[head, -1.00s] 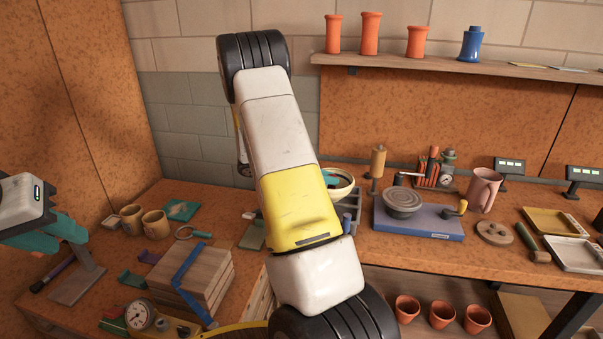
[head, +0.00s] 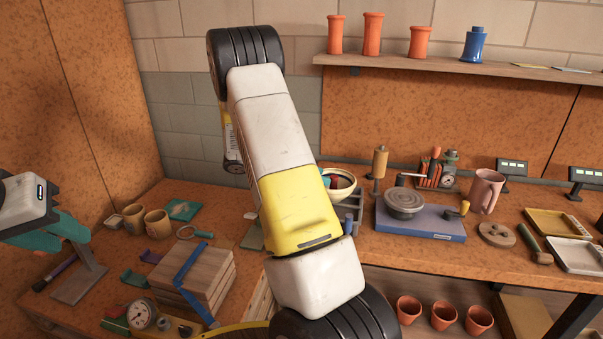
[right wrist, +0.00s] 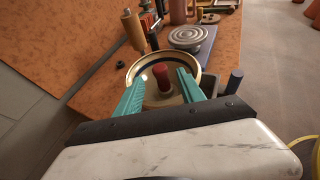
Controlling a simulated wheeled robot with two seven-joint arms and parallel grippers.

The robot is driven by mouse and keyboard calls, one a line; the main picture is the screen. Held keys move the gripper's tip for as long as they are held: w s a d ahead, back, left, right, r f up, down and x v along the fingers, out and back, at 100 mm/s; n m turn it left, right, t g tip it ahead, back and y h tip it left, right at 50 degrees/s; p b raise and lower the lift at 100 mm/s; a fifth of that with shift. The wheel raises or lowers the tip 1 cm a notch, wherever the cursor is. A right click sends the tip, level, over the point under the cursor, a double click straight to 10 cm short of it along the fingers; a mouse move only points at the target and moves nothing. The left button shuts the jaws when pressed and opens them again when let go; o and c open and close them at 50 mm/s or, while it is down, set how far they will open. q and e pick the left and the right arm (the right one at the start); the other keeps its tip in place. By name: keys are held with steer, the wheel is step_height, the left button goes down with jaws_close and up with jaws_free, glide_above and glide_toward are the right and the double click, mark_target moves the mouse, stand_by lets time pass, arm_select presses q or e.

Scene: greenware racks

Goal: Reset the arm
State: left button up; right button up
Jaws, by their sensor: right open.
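My right arm crosses the middle of the head view, and its hand is mostly hidden behind the yellow and white links. In the right wrist view my right gripper (right wrist: 161,76) is open, with its teal fingers apart over a cream bowl (right wrist: 197,68). A red rounded piece (right wrist: 161,78) shows in the bowl between the fingers; I cannot see any contact. The bowl also shows beside my arm in the head view (head: 350,188). My left gripper (head: 82,232) is at the left edge, above the bench; its teal fingers are seen side-on and their gap is unclear.
A stack of boards with a blue strap (head: 205,278), two tan mugs (head: 158,223) and a dial gauge (head: 141,314) lie at left. A blue-based turntable (head: 420,226) and a pink mug (head: 485,190) stand at right. A shelf (head: 450,66) holds orange and blue bottles.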

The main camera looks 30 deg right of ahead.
steer(key=v, duration=0.3)
steer(key=shift+a+r, duration=0.1)
steer(key=shift+a, duration=0.15)
steer(key=shift+s, duration=0.1)
steer(key=s+a+r+m+t+y, duration=0.4)
steer(key=s+a+r+m+y, duration=0.3)
steer(key=s+a, duration=0.4)
steer(key=s+a+r+m+t+y, duration=0.4)
steer(key=s+a+r+m+y, duration=0.3)
steer(key=s+a, duration=0.5)
steer(key=shift+r+m+t+y, duration=0.3)
steer(key=shift+r+m+y, duration=0.1)
steer(key=shift+m+y, duration=0.3)
